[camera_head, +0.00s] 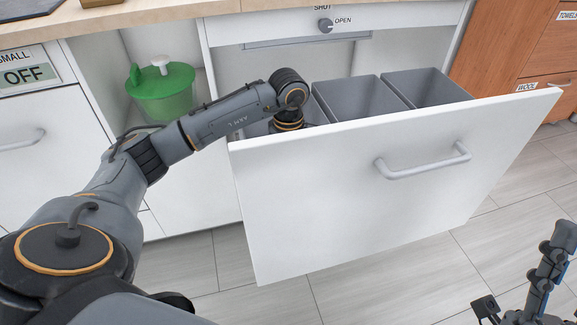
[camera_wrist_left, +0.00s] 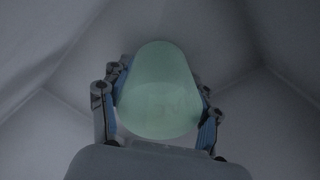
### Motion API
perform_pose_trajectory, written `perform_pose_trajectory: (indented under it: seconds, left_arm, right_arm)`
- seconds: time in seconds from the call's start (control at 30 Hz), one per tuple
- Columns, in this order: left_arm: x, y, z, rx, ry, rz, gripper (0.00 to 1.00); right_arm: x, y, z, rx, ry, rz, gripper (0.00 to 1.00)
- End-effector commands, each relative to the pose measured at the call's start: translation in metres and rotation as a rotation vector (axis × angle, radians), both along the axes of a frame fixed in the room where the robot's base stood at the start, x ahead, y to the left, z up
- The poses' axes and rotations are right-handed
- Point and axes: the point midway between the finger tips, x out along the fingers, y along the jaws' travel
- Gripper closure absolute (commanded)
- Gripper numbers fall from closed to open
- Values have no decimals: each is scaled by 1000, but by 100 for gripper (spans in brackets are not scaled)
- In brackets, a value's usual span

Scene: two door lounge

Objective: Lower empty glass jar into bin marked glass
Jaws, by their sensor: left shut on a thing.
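My left gripper (camera_wrist_left: 158,105) is shut on a pale green, translucent glass jar (camera_wrist_left: 158,90), with fingers on both sides of it. Grey walls surround the jar in the left wrist view, so it is inside a bin. In the head view my left arm reaches down into the left part of the open drawer, at the leftmost bin (camera_head: 258,129). The drawer front hides this gripper and the jar. No glass label shows on the bins. My right gripper (camera_head: 525,272) is at the lower right, its fingers apart and empty, partly cut off by the frame.
The white drawer front (camera_head: 350,210) with its handle (camera_head: 425,162) stands pulled out. Two more grey bins (camera_head: 355,98) (camera_head: 428,88) sit to the right. A green lidded container (camera_head: 162,98) stands on the left shelf. The tiled floor ahead is clear.

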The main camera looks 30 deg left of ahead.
Motion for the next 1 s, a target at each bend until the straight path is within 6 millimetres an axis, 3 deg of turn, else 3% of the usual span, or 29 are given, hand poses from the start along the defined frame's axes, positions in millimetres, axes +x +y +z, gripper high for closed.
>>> perform_pose_trajectory:
  seconds: [0.17,0.2,0.3,0.33,0.73,0.87,1.0]
  left_arm:
    - [0,0,0,0,0,0,74]
    - [0,0,0,0,0,0,34]
    - [0,0,0,0,0,0,13]
    - [0,0,0,0,0,0,11]
    - [0,0,5,0,0,0,11]
    - [1,0,22,0,-4,0,11]
    - [1,0,53,-1,-6,0,11]
  right_arm:
    - [0,0,0,0,0,0,63]
    - [0,0,0,0,0,0,63]
    - [0,0,0,0,1,0,63]
    - [0,0,0,0,1,0,63]
    - [0,0,0,-1,2,0,63]
    - [0,0,0,-1,2,0,63]
    - [0,0,0,-1,2,0,63]
